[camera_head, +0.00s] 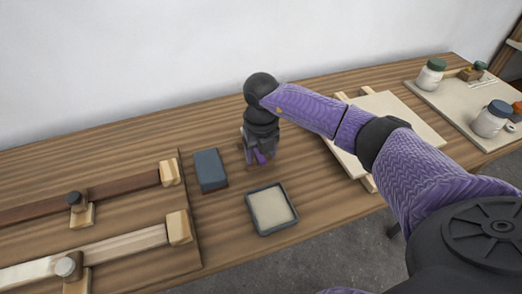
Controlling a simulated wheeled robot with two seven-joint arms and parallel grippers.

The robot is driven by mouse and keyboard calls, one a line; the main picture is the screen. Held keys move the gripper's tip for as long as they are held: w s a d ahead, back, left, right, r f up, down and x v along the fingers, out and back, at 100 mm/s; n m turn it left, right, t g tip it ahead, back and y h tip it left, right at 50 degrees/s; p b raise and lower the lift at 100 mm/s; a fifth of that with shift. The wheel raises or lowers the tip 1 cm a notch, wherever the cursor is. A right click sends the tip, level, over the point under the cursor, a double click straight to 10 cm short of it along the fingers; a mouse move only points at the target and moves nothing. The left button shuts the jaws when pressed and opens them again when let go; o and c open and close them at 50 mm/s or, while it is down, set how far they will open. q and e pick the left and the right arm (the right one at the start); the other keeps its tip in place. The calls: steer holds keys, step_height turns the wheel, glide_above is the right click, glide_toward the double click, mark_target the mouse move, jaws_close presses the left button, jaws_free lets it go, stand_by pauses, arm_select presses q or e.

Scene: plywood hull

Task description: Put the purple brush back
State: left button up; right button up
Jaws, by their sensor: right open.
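My right arm comes in from the right, and its black wrist hangs down over the middle of the table. My right gripper (258,162) points down there with its jaws open, low over or at the wood. A small purple piece (261,156) shows at the fingers. It may be the purple brush or part of my gripper; I cannot tell which. The wrist hides part of that spot. No other purple brush can be made out. My left gripper is out of view.
A dark blue-grey block (210,171) and a square tray with a pale inside (249,206) lie near the gripper. A board with clamped wood strips (188,255) is at left. A pale panel (400,107) and a jar board (455,103) are at right. Bare wood lies at back left.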

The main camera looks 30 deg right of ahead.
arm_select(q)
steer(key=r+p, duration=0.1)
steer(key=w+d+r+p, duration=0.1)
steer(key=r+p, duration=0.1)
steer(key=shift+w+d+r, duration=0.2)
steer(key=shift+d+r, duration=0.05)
arm_select(e)
step_height(320, 180, up, 13)
